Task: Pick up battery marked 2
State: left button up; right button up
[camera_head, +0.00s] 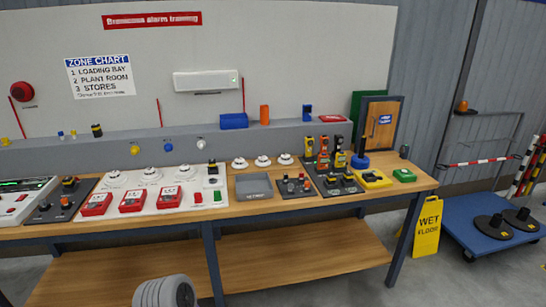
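No marking "2" is legible on any small item, so I cannot tell which one is the battery. Small dark and orange pieces (290,185) sit on a dark tray right of the grey tray on the bench. A dark mat (328,187) beside it holds upright orange and yellow handheld units (323,146) and small dark pieces. Another dark tray (45,213) at the left holds small black and orange pieces. A yellow-and-black item (97,130) stands on the raised ledge.
The wooden bench (245,208) also holds red call points (131,200), white round detectors (151,174), an empty grey tray (254,186) and a yellow charger-like block (373,179). A yellow wet-floor sign (427,229) and blue trolley (475,213) stand at right.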

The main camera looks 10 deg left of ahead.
aim_at(213, 163)
jog(key=u, duration=0.15)
jog(key=i, duration=1.25)
jog(key=u, duration=0.75)
